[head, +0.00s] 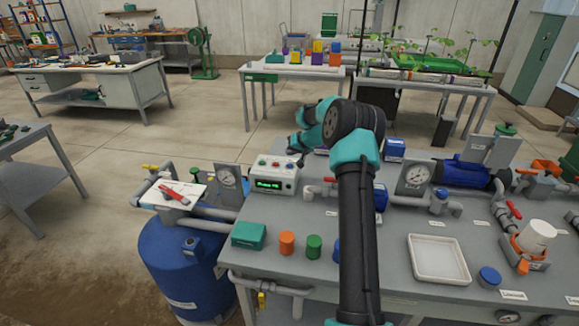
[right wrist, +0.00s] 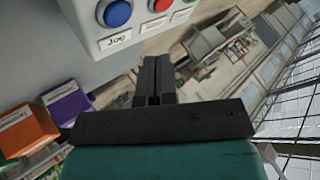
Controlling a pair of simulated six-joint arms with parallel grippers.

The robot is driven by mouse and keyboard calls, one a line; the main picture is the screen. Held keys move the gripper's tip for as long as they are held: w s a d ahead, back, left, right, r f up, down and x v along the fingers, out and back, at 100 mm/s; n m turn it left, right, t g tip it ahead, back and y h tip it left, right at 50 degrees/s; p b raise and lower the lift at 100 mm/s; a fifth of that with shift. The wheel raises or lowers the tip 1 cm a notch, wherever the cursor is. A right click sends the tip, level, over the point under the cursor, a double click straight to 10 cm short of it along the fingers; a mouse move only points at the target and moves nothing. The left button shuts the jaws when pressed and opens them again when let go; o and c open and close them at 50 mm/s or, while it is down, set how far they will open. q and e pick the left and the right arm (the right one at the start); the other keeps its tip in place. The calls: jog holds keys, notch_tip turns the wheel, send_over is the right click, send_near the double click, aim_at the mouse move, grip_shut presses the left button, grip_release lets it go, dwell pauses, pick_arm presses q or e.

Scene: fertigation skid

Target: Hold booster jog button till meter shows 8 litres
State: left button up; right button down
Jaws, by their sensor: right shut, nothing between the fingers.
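The control box (head: 272,178) stands at the back left of the skid bench, with small coloured buttons on top and a lit green display (head: 268,184) too small to read. My left gripper is not in view.
Pressure gauges (head: 413,178), pipes and a blue pump (head: 462,173) stand at the back right of the bench. A white tray (head: 438,262), a teal box (head: 249,236) and coloured caps lie in front. A blue tank (head: 185,265) stands at the left.

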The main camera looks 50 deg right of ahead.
aim_at(291, 164)
jog(key=shift+f, duration=1.5)
dwell(0.9)
jog(key=shift+f, duration=0.4)
jog(key=shift+f, duration=0.4)
dwell(4.8)
